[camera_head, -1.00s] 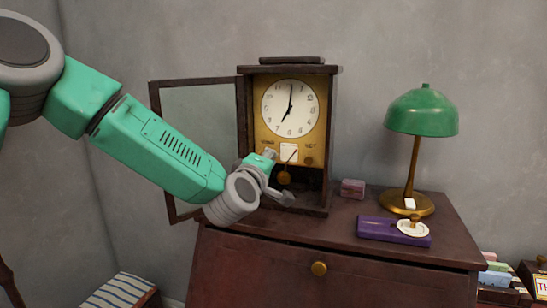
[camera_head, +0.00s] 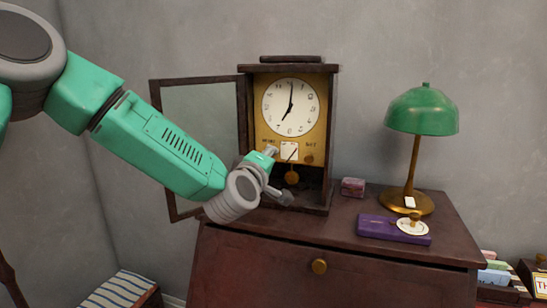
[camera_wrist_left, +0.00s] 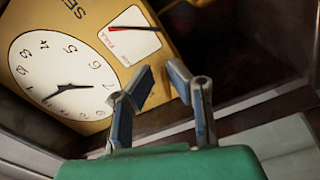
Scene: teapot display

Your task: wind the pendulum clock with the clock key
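The pendulum clock (camera_head: 290,107) stands upright on the desk with its glass door (camera_head: 203,125) swung open to the left. Its brass plate has a white dial, a small white gauge (camera_head: 289,151) and a round brown spot under the right-hand label; the gauge also shows in the left wrist view (camera_wrist_left: 128,35), marked in red. The pendulum bob (camera_head: 291,178) hangs below. My left gripper (camera_head: 278,175) is at the lower left of the clock front, its fingers apart. In the left wrist view the fingers (camera_wrist_left: 161,82) have an empty-looking gap. I cannot make out the clock key.
A purple case (camera_head: 375,227) with a white disc and brass knob (camera_head: 414,216) lies on the desk (camera_head: 340,218). A green lamp (camera_head: 422,112) and a small pinkish box (camera_head: 353,187) stand behind it. A striped stool (camera_head: 120,290) is at lower left.

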